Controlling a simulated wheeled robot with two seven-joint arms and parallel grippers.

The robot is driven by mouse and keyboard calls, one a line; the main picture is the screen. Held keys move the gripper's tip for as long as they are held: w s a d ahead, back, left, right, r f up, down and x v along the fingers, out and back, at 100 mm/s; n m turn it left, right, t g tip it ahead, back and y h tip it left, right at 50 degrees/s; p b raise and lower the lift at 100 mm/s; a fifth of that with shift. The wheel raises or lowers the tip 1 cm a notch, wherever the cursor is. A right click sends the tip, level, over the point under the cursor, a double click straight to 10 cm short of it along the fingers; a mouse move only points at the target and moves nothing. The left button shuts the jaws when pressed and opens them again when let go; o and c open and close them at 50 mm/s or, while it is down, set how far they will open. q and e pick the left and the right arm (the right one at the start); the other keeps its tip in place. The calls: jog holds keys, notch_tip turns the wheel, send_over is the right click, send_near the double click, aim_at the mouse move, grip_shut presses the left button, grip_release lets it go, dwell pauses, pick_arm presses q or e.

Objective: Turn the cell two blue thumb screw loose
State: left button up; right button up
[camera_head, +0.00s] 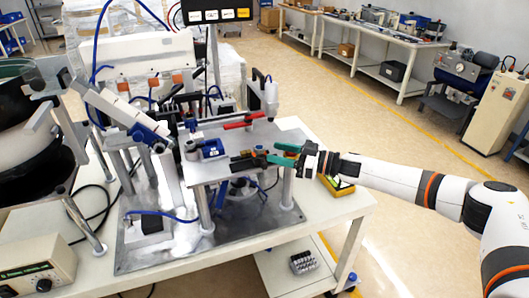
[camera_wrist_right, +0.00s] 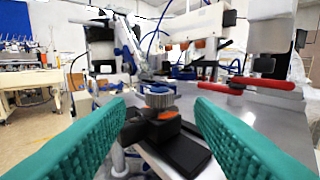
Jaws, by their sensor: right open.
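In the right wrist view a round ribbed knob (camera_wrist_right: 160,95), grey and blue, stands upright straight ahead between my fingers, beyond a black block with an orange part (camera_wrist_right: 167,115). I take it for the blue thumb screw; any cell marking is not readable. In the head view a small blue block (camera_head: 211,148) sits on the raised metal plate, but I cannot tell whether the knob is on it. My right gripper (camera_head: 282,154) is open and empty at the plate's right side. Its green fingers (camera_wrist_right: 160,138) are wide apart and clear of the knob. My left gripper is not in view.
A red-handled clamp (camera_head: 243,121) lies behind the blue block. A white and blue inclined unit (camera_head: 128,113) stands to the left, by the feeder bowl (camera_head: 28,125). A bottle-like white cylinder (camera_head: 271,97) rises at the plate's back right.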

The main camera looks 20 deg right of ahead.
jog(key=v, duration=0.5)
jog(key=shift+s+d+b, duration=0.25)
jog(key=shift+d+b, duration=0.05)
jog(key=shift+b, duration=0.1)
